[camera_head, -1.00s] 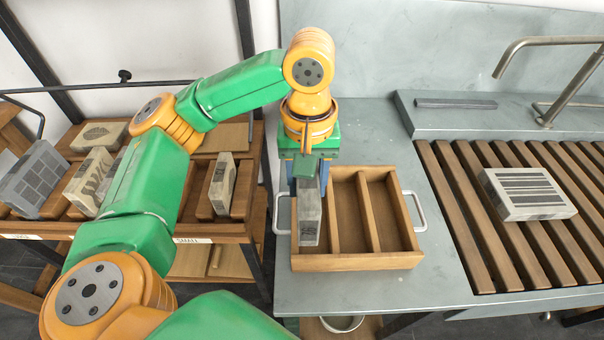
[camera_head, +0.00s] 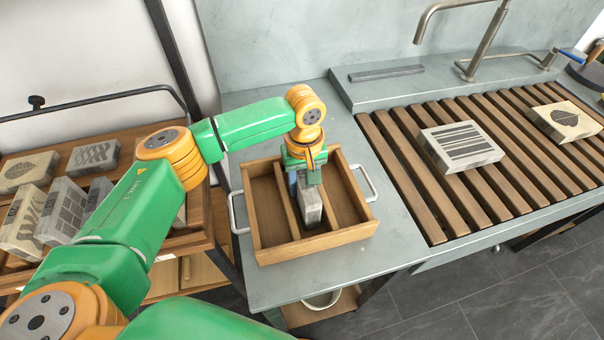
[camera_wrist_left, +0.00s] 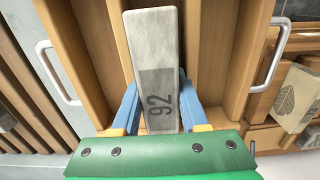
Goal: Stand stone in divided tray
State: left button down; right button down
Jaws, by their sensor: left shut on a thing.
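A grey stone block (camera_head: 310,205) is upright in my left gripper (camera_head: 306,185), whose fingers are shut on its two sides. The wooden divided tray (camera_head: 318,243) stands on the grey counter, with two dividers and metal side handles. The stone is at the middle compartment, between the dividers. Whether its lower end touches the tray floor I cannot tell. The outer compartments look empty. My right gripper is not in view.
Several carved stones (camera_head: 95,155) sit on a wooden rack at the left. A striped block (camera_head: 460,146) and a drop-patterned block (camera_head: 565,119) lie on the slatted drainer (camera_head: 385,150). A tap (camera_head: 483,50) rises behind it. Counter is clear right of the tray.

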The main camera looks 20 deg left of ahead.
pick_arm(q)
jog(key=shift+c, duration=2.2)
grip_release()
jog(key=shift+s, duration=0.15)
notch_tip(320, 180, up, 12)
jog(key=shift+r+b, duration=0.15)
jog(key=shift+b, duration=0.45)
